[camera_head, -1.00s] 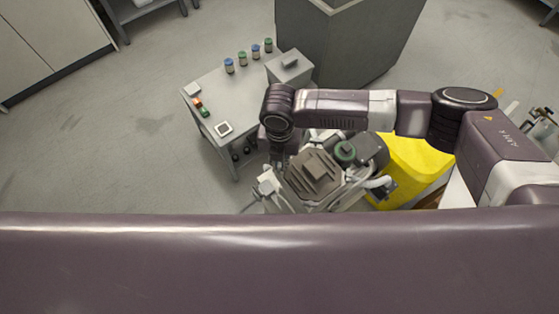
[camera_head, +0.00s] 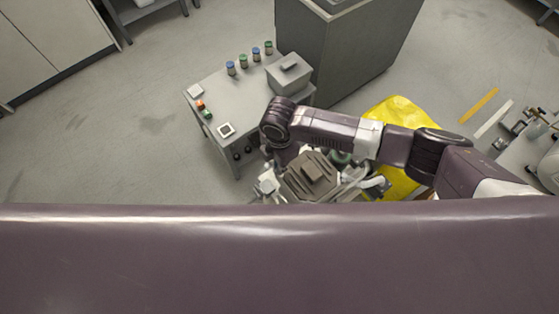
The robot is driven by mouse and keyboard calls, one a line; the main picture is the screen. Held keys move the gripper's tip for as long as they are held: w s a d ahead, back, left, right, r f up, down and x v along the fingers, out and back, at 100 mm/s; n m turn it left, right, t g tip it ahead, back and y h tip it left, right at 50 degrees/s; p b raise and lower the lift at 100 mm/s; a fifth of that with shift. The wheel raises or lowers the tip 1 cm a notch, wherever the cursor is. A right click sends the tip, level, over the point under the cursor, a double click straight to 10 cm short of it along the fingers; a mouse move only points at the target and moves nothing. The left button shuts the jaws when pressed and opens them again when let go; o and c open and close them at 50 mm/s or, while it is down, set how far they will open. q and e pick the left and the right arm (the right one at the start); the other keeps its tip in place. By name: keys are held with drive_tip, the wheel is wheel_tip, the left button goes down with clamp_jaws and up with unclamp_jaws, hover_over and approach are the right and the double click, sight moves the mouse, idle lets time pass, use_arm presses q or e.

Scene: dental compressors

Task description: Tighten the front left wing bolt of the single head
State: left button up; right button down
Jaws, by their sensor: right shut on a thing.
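The single head (camera_head: 312,174), a grey-brown compressor block with a stepped top, stands at the lower middle of the head view, just above my purple body part. My right arm comes in from the right and bends down at the wrist. My right gripper (camera_head: 273,168) is at the left side of the head, mostly hidden under the wrist. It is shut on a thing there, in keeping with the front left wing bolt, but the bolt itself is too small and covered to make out. My left gripper is not in view.
A grey side table (camera_head: 228,98) with several small jars, a lidded grey box (camera_head: 289,74) and small coloured items stands behind and left. A large grey cabinet (camera_head: 345,50) is behind it. A yellow thing (camera_head: 398,115) lies behind my right arm. The floor at left is clear.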

drive_tip(key=m+p, duration=0.1)
drive_tip(key=m, duration=0.1)
drive_tip(key=m+p, duration=0.2)
drive_tip(key=m, duration=0.1)
drive_tip(key=shift+a+r+m, duration=0.1)
drive_tip(key=shift+r+m, duration=0.15)
drive_tip(key=shift+m, duration=0.05)
drive_tip(key=shift+w+m+p, duration=0.15)
drive_tip(key=shift+m+p, duration=0.9)
drive_tip(key=shift+m, duration=0.55)
drive_tip(key=shift+f, duration=0.1)
drive_tip(key=c, duration=2.1)
unclamp_jaws()
wheel_tip(320, 180, up, 12)
